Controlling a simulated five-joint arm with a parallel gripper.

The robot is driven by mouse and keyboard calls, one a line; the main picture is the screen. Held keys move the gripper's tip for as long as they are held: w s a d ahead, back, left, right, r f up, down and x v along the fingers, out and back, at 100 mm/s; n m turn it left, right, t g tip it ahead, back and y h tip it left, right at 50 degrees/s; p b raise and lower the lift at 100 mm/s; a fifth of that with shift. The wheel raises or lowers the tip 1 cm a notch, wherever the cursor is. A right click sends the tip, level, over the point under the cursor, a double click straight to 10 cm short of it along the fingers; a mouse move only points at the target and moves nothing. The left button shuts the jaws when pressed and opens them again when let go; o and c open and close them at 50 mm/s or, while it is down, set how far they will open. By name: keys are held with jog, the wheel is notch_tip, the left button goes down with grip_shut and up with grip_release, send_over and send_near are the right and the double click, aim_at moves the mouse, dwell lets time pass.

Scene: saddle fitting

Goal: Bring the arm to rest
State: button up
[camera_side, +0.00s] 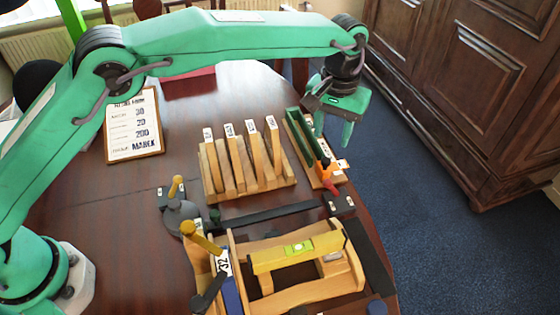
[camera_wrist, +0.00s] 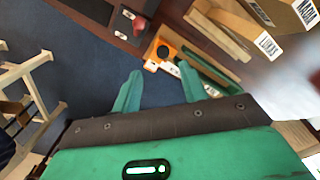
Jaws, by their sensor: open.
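My gripper (camera_side: 333,132) hangs at the end of my green arm, above the far right edge of the table. In the wrist view its two green fingers (camera_wrist: 160,82) stand apart with nothing between them. The green trough (camera_side: 306,138) on a wooden base is just below and left of the gripper. It also shows in the wrist view (camera_wrist: 208,66), beyond the right finger. An orange piece (camera_side: 330,171) is at the trough's near end. A wooden saddle frame (camera_side: 318,296) with a yellow level bar (camera_side: 275,258) across it sits at the front.
A wooden rack (camera_side: 276,186) with several upright labelled slats stands mid-table. Yellow-handled clamps (camera_side: 198,238) and a dark rail (camera_side: 265,215) lie in front of it. A sign board (camera_side: 133,145) leans at left. Blue carpet (camera_side: 440,230) lies beyond the table's right edge, below a wooden cabinet (camera_side: 470,80).

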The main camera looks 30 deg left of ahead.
jog(key=shift+r, duration=0.1)
jog(key=s+a+r+t, duration=0.1)
jog(key=s+a+r, duration=0.3)
jog(key=a+r, duration=0.55)
jog(key=s+a+r+t, duration=0.2)
jog(key=s+a+r, duration=0.35)
jog(key=a, duration=0.75)
jog(key=s+a+f+t, duration=0.1)
jog(key=s+a+f, duration=0.1)
jog(key=s+a, duration=0.4)
jog(key=s+a+f+t, duration=0.1)
jog(key=s+a+f, duration=0.1)
jog(key=s+a, duration=0.5)
jog(key=s, duration=0.6)
jog(key=shift+f+t, duration=0.3)
